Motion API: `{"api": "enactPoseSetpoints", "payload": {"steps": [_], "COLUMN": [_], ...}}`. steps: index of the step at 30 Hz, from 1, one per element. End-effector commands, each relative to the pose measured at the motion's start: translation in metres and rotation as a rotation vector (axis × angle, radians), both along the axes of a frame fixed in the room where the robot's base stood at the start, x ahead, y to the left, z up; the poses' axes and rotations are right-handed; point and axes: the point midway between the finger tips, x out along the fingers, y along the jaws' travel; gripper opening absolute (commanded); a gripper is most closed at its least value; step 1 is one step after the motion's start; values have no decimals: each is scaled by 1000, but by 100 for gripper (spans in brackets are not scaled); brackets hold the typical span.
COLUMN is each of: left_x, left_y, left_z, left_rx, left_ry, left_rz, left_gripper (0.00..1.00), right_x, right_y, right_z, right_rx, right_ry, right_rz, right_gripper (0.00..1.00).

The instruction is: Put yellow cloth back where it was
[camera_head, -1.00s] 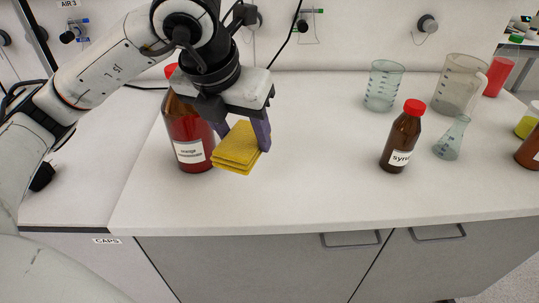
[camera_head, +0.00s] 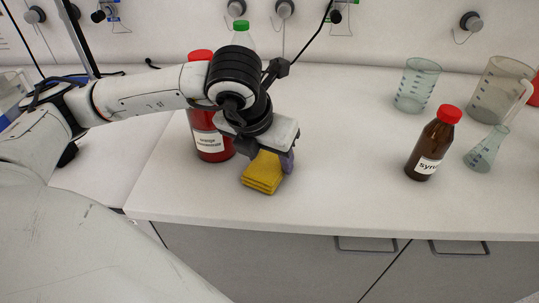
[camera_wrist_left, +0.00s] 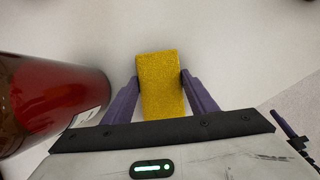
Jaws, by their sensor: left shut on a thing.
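The yellow cloth (camera_head: 264,174) is a folded, layered stack low over the white counter, right of the large red bottle. My left gripper (camera_head: 272,160) is above it, pointing down, with its fingers on the cloth's sides. In the left wrist view the cloth (camera_wrist_left: 160,84) sits between the two purple fingers (camera_wrist_left: 160,92), which are shut on it. I cannot tell for sure whether the cloth's underside touches the counter. My right gripper is not in view.
The red bottle (camera_head: 208,142) stands close left of the gripper and also shows large in the wrist view (camera_wrist_left: 50,95). A brown syrup bottle (camera_head: 433,143), a beaker (camera_head: 417,85), a jug (camera_head: 497,88) and a flask (camera_head: 487,149) stand to the right. The middle counter (camera_head: 340,140) is clear.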

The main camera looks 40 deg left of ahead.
Motion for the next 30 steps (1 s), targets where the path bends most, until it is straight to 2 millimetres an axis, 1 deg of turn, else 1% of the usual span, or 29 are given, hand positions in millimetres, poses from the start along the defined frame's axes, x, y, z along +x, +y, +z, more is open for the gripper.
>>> {"api": "enactPoseSetpoints", "payload": {"steps": [4,7,8,9,11,19,22,23,26,30], "left_x": [0,0,0,0,0,0,0,-1,-6,-17], "left_y": [0,0,0,0,0,0,0,-1,-2,-4], "left_z": [0,-3,-2,-1,-1,0,3,5,19,48], "left_rx": [0,-1,-1,-1,-1,-1,-1,-2,-2,-1], "left_ry": [-1,-1,0,0,0,0,-1,-2,-5,-8], "left_rz": [0,0,0,0,0,0,0,-1,-3,-3], "left_gripper": [28,28,56,62,71,71,71,71,71,71], "right_x": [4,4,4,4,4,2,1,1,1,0], "right_y": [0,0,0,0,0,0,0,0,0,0], "right_z": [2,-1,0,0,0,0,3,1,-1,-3], "right_rx": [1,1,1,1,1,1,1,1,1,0], "right_ry": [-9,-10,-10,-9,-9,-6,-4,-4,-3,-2], "right_rz": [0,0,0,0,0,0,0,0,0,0], "right_gripper": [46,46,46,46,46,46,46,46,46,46]}}
